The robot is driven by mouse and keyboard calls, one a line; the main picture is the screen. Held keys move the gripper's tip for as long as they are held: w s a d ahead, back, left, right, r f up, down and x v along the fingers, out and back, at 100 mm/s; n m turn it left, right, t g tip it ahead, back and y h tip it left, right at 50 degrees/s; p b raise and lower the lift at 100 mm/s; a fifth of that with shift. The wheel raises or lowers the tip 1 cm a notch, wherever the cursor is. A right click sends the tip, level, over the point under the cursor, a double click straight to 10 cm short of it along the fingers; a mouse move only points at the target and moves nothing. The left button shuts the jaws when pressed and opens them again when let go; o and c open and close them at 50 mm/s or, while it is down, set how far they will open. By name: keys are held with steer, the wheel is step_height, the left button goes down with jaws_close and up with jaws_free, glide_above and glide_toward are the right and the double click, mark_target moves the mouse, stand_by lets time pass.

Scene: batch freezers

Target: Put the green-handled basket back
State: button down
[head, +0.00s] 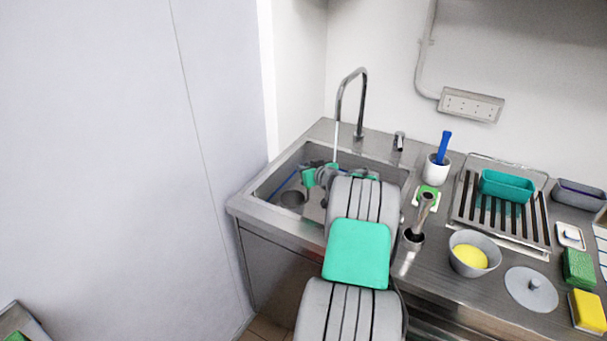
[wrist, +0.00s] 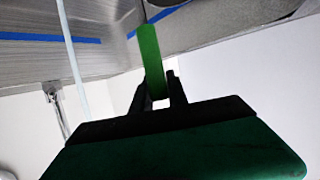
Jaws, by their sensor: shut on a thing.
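My gripper (wrist: 160,88) is shut on a green handle (wrist: 151,60) in the wrist view. The handle runs up from the fingers toward a grey metal surface, and the rest of the basket cannot be clearly made out. In the head view my arm reaches over the sink (head: 247,209). Its green and grey end (head: 309,178) is inside the basin, and the arm hides the fingers and the basket there.
Water runs from the tall faucet (head: 363,100) into the basin. To the right stand a white cup with a blue handle (head: 436,168), a drying rack (head: 530,238) with a teal tub (head: 507,186), a bowl (head: 474,245) and a round lid (head: 530,288).

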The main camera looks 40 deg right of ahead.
steer(key=shift+f, duration=1.05)
steer(key=c, duration=1.3)
jaws_free()
